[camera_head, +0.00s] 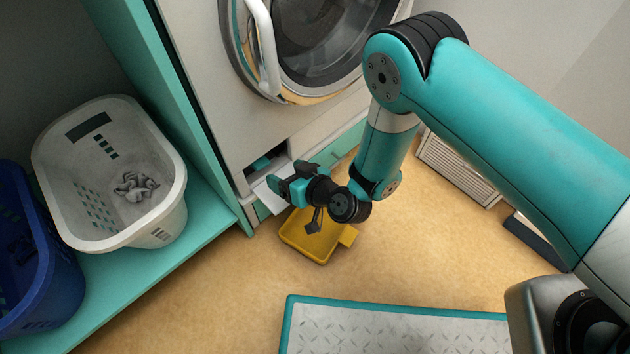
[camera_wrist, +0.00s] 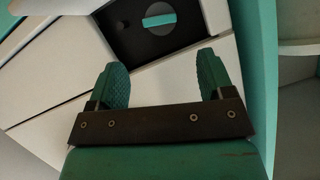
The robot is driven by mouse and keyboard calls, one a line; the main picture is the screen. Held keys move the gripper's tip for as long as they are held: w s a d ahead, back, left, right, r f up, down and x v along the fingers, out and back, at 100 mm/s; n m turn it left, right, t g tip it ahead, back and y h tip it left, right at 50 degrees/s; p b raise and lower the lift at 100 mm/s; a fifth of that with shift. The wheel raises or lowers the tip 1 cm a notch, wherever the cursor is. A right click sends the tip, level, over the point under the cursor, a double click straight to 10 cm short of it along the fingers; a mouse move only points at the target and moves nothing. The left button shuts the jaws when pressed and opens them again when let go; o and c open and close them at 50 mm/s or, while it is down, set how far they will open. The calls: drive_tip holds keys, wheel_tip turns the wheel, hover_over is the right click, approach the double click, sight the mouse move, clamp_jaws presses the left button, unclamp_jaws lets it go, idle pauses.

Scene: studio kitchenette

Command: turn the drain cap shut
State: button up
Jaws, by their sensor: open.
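The drain cap (camera_wrist: 158,18) shows in the wrist view as a dark round knob with a teal bar across it, inside a dark recess. The bar lies nearly level in that picture, slightly tilted. In the head view the recess (camera_head: 266,161) is low on the washing machine's front, with a bit of teal inside. My gripper (camera_head: 287,177) is in front of the recess; in the wrist view its two green ribbed fingers (camera_wrist: 160,72) are wide apart with nothing between them. The cap is beyond the fingertips and apart from them.
A white flap (camera_head: 268,198) hangs open below the recess. A yellow tray (camera_head: 299,240) lies on the floor under my gripper. A teal panel (camera_head: 186,100) stands left of the washing machine (camera_head: 200,60). A white laundry basket (camera_head: 60,160) with grey cloth stands left.

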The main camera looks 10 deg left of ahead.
drive_tip(key=p+v, duration=0.9)
drive_tip(key=p, duration=0.8)
